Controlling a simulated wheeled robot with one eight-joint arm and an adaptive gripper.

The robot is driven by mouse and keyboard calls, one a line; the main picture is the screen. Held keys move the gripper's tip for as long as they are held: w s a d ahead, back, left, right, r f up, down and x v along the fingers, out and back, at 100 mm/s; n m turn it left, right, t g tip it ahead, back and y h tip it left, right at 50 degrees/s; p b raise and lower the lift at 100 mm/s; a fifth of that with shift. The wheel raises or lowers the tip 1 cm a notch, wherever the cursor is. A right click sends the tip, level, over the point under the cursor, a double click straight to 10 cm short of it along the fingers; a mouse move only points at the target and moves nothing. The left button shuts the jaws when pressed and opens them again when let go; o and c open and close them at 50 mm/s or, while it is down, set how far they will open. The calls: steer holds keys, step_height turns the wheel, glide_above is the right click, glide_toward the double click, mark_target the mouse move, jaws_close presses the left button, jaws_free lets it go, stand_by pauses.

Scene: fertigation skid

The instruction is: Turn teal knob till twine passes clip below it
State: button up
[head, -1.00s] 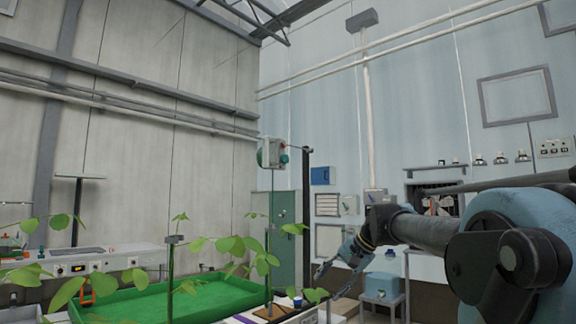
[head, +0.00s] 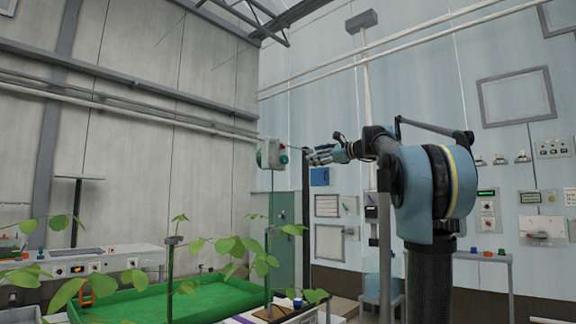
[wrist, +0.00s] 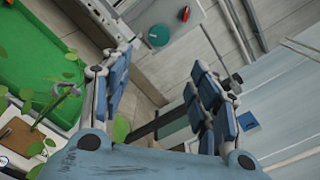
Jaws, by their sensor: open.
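The teal knob (head: 283,158) is on the right side of a pale box (head: 269,153) mounted high on a dark post. In the wrist view a round teal part (wrist: 159,36) shows beyond the fingers, on a pale panel. The twine (head: 270,205) appears as a thin line hanging below the box toward the plants. The clip below is too small to make out clearly. My gripper (head: 312,157) is open and empty, just right of the knob and about level with it in the head view. The fingers (wrist: 162,75) are spread and apart from the knob.
A dark post (head: 306,200) stands under the gripper, close to it. Leafy plants (head: 235,246) rise from the green tray (head: 215,287) below. A green cabinet (head: 285,235) stands behind. The space above the box is clear.

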mark_target(286, 160)
steer(key=x, duration=1.6)
steer(key=shift+w+a, duration=0.15)
steer(key=shift+a, duration=0.1)
steer(key=c, duration=1.1)
